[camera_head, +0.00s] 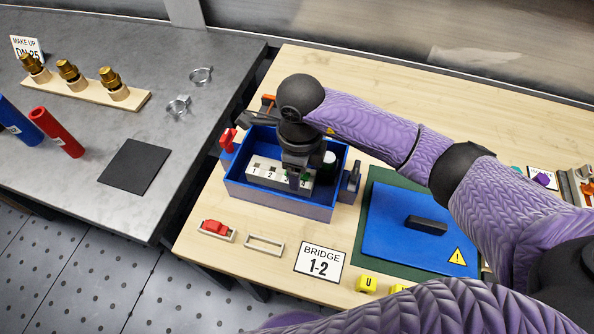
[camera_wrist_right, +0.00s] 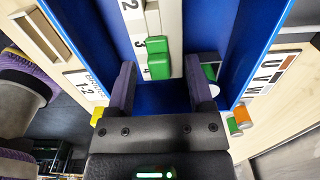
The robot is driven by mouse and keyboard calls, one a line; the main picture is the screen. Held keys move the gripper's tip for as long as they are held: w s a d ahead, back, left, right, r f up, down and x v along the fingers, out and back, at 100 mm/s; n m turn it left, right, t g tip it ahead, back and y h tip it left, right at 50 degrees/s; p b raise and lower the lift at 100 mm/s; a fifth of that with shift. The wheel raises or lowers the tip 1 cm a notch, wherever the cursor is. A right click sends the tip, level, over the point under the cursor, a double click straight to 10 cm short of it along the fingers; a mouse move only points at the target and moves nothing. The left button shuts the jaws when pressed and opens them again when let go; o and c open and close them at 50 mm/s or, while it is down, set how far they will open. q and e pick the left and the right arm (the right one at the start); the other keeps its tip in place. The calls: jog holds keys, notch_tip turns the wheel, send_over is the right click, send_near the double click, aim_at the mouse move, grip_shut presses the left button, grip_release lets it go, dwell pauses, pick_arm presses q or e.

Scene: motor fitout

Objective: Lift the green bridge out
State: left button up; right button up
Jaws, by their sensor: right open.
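The green bridge (camera_wrist_right: 158,66) sits on the white numbered terminal strip (camera_wrist_right: 152,20) beside the numbers 3 and 4. The strip (camera_head: 265,172) lies inside the blue box (camera_head: 275,203), where only a bit of green shows behind my gripper. My right gripper (camera_head: 297,180) points down into the box over the strip's right end. In the right wrist view its two fingers (camera_wrist_right: 159,66) stand apart on either side of the green bridge, with visible gaps. Whether the fingertips reach its height I cannot tell. My left gripper is not in view.
The box has a red latch (camera_head: 228,139) at left and a dark one (camera_head: 350,183) at right. In front lie a red piece in a holder (camera_head: 214,229), an empty holder (camera_head: 264,245) and a "BRIDGE 1-2" card (camera_head: 319,262). A blue lid (camera_head: 400,225) lies at right.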

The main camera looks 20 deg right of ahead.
grip_shut()
notch_tip(320, 180, up, 9)
jog(key=shift+r+p, duration=0.1)
jog(key=shift+p, duration=1.05)
jog(key=shift+r, duration=0.45)
